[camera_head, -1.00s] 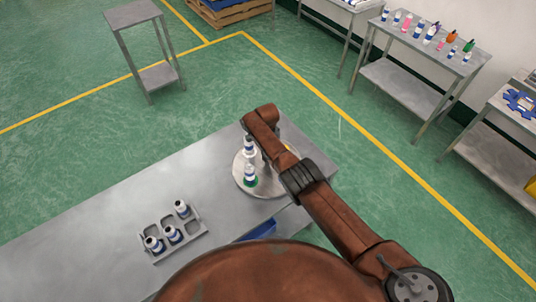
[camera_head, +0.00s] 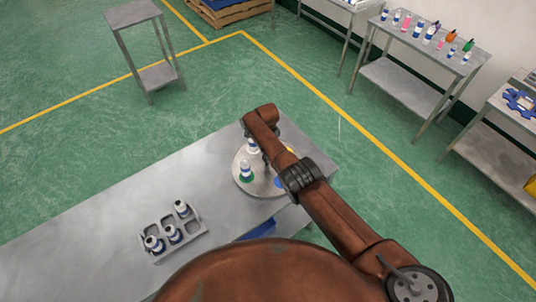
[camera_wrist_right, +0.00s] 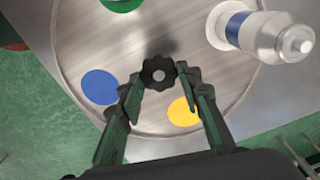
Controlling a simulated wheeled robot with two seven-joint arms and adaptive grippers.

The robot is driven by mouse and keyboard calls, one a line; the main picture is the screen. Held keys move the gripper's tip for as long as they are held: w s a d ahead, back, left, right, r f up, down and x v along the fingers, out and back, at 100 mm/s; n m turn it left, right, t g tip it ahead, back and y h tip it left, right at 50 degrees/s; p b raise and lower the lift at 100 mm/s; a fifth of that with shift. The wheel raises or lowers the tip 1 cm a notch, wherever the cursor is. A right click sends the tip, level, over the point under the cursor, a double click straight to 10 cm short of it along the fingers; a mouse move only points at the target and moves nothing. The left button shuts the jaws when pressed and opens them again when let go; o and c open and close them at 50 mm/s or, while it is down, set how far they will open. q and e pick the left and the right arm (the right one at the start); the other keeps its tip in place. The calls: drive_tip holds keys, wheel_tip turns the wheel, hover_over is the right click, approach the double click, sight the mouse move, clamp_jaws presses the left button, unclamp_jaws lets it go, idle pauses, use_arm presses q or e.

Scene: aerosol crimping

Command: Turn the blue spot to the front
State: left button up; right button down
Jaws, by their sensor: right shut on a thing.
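The round metal turntable (camera_head: 262,189) stands at the right end of the grey table. Its black knob (camera_wrist_right: 158,74) is at the centre in the right wrist view. My right gripper (camera_wrist_right: 162,88) is shut on the knob. The blue spot (camera_wrist_right: 100,87) lies left of the knob in that view; in the head view it (camera_head: 279,182) peeks out at the front right, partly behind my arm. The yellow spot (camera_wrist_right: 184,111) and green spot (camera_wrist_right: 122,4) also show. One bottle (camera_head: 246,169) stands on green, another (camera_head: 252,147) behind it. My left gripper is not in view.
A grey tray (camera_head: 187,239) with three bottles is on the table to the left of the turntable. The table between and behind them is clear. Side tables with bottles (camera_head: 418,29) stand far off at the back right.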

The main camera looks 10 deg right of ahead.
drive_tip(key=c, duration=1.4)
unclamp_jaws()
drive_tip(key=shift+w+a+r, duration=0.1)
drive_tip(key=shift+a+r, duration=0.1)
drive_tip(key=shift+r, duration=0.35)
drive_tip(key=r, duration=1.1)
drive_tip(key=shift+d, duration=0.2)
drive_tip(key=shift+f, duration=0.1)
